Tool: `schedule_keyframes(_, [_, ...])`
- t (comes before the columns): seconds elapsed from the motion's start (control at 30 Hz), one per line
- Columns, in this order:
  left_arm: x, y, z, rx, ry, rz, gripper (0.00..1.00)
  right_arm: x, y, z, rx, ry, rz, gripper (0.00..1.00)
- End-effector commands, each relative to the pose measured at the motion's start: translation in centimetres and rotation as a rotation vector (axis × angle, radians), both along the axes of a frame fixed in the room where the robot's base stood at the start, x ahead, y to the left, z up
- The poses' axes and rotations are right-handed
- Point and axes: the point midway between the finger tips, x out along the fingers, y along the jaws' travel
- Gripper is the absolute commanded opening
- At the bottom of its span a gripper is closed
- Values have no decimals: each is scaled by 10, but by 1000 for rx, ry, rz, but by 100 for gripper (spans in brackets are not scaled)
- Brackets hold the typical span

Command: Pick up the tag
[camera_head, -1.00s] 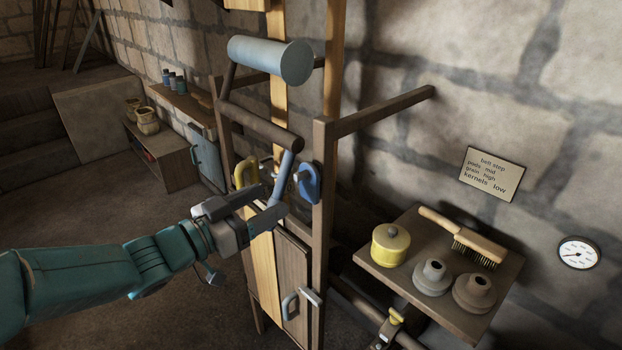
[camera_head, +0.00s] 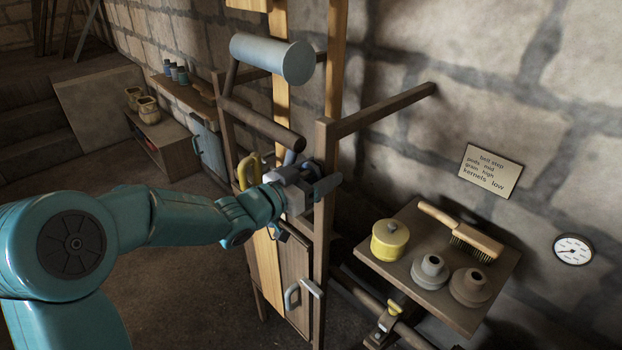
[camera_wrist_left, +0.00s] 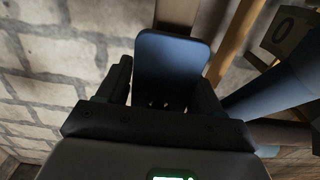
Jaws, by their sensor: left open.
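A blue tag (camera_wrist_left: 170,65) shows in the left wrist view, a rounded flat plate between the two dark fingers of my left gripper (camera_wrist_left: 164,78). The fingers stand apart on either side of it; I cannot tell whether they touch it. In the head view my left gripper (camera_head: 314,184) is at the wooden frame's post and hides the blue tag. A yellow tag-like piece (camera_head: 247,172) hangs just left of the gripper. My right gripper is not in view.
The wooden frame (camera_head: 323,225) carries a grey-blue cylinder (camera_head: 272,60) and a wooden roller (camera_head: 262,124) above the gripper. Bare floor lies at left.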

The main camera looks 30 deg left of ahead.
Motion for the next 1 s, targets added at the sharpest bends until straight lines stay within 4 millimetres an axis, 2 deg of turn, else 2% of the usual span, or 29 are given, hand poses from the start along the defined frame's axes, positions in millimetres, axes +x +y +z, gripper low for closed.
schedule_keyframes(0.07, [0,0,0,0,0,0,66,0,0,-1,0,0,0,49])
schedule_keyframes(0.1, [0,0,0,0,0,0,63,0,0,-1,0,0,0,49])
schedule_keyframes(0.17, [0,0,0,0,0,0,43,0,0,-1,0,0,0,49])
schedule_keyframes(0.2, [-1,0,0,0,0,0,30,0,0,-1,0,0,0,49])
schedule_keyframes(0.23, [-1,0,0,0,0,0,28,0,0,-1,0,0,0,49])
schedule_keyframes(0.5, [-1,0,0,1,-1,0,28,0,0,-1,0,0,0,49])
schedule_keyframes(0.67, [-1,1,5,2,-5,0,28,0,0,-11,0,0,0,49])
schedule_keyframes(0.87, [-34,13,5,1,-3,4,28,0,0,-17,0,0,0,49])
schedule_keyframes(1.0, [-66,25,5,3,-3,6,28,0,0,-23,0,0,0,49])
